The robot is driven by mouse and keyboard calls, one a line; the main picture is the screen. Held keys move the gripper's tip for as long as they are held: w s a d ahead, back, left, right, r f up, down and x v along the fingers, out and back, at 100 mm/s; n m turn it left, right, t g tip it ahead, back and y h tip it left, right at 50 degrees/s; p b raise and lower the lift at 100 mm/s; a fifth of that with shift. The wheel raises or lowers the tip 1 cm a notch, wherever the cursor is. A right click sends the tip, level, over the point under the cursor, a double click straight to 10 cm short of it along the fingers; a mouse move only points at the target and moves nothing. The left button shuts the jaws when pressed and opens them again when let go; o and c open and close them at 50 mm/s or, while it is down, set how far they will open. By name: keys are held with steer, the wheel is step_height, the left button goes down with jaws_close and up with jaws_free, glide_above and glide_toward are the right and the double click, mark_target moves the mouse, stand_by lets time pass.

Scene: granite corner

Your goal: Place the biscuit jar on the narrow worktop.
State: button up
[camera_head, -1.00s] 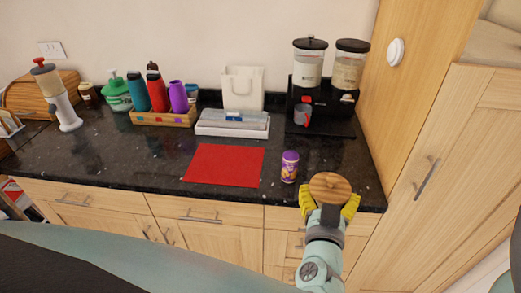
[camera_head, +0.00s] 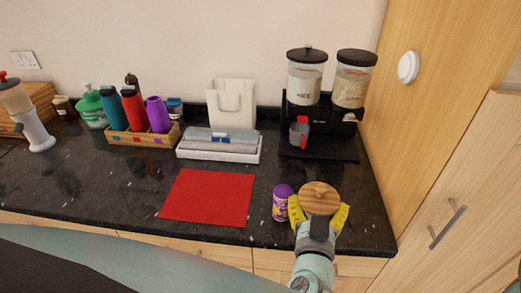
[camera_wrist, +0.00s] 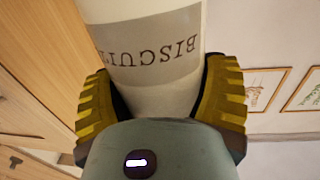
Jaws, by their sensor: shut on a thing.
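The biscuit jar has a round wooden lid (camera_head: 319,197) with a small knob. In the wrist view its cream body (camera_wrist: 155,60) carries a grey label reading "BISCUIT" upside down. My gripper (camera_head: 319,213) is shut on the jar, with a yellow ribbed finger on each side of it. The jar looks upright and appears over the front edge of the dark speckled worktop (camera_head: 362,200). Its base is hidden, so I cannot tell its height above the surface. A purple can (camera_head: 282,203) stands just left of the jar in the picture.
A red mat (camera_head: 207,197) lies left of the can. A cereal dispenser (camera_head: 318,140) with a grey mug (camera_head: 298,134) stands behind. A white tray (camera_head: 220,148) and a wooden bottle box (camera_head: 143,138) are further left. A tall wooden cabinet (camera_head: 440,110) bounds the right. Worktop right of the jar is bare.

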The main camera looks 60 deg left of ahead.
steer(key=w+a+f+p, duration=0.1)
steer(key=w+a+f, duration=0.1)
steer(key=w, duration=0.5)
steer(key=w+a+f+p, duration=0.1)
steer(key=w+a+f, duration=0.1)
steer(key=w+a, duration=0.2)
steer(key=shift+w+a+f, duration=0.15)
steer(key=shift+w+f, duration=0.25)
steer(key=shift+w, duration=1.1)
steer(key=o, duration=1.2)
steer(key=shift+f, duration=0.15)
steer(key=shift+b+v, duration=0.75)
steer(key=shift+v, duration=5.3)
